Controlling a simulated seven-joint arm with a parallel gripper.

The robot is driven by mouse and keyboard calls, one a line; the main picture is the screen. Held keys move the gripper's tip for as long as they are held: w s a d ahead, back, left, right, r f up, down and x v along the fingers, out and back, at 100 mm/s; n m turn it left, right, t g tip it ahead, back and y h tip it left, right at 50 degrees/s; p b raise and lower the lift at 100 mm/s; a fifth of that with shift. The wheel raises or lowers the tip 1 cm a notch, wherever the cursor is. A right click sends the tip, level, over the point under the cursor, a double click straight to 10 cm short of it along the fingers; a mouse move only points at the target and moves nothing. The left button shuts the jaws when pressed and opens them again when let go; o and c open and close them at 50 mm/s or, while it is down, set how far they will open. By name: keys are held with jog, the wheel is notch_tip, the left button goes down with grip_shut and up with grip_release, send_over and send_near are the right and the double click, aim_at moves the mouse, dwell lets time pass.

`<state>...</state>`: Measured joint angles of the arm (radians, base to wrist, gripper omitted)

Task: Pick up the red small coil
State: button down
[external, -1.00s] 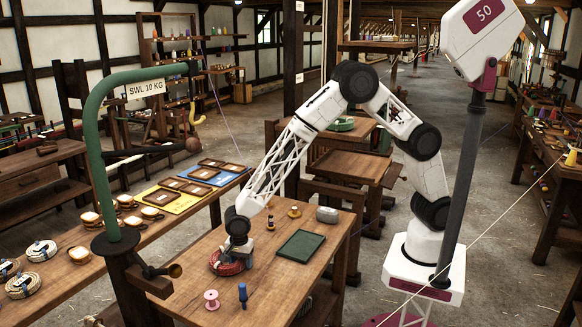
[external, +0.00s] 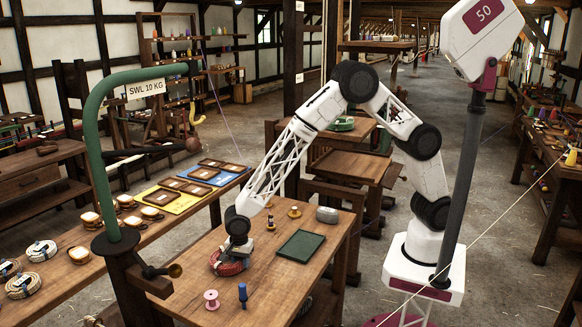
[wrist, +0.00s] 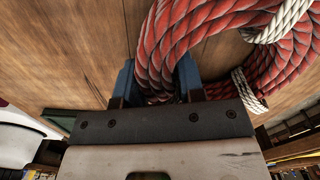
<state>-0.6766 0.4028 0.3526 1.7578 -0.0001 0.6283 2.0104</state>
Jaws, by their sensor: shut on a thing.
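The red small coil (external: 224,264) lies on the wooden table (external: 185,289) in the external view. In the wrist view the red coil (wrist: 210,32) is thick twisted rope bound with white rope. My gripper (external: 237,259) reaches down onto the coil's right side. In the wrist view my gripper (wrist: 157,82) has its blue fingers on either side of one part of the red rope, shut on it. The coil looks to be at table height; I cannot tell whether it touches the wood.
A green tray (external: 302,245) lies right of the coil. A pink spool (external: 211,299) and a blue tool (external: 243,295) stand in front. Small spools (external: 294,211) and a grey block (external: 327,214) are behind. A green post (external: 96,170) rises at the left.

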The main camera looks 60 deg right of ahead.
jog(key=shift+r, duration=0.2)
jog(key=shift+r, duration=0.8)
jog(key=shift+s+d+r, duration=0.15)
jog(key=shift+r, duration=0.7)
jog(key=s+d, duration=0.3)
jog(key=s, duration=0.1)
jog(key=s+d+r, duration=0.1)
jog(key=s+d, duration=0.2)
jog(key=s, duration=0.1)
jog(key=s+d, duration=0.3)
jog(key=s, duration=0.1)
jog(key=shift+s+d+r, duration=0.15)
jog(key=shift+s+d, duration=0.05)
jog(key=shift+d, duration=0.05)
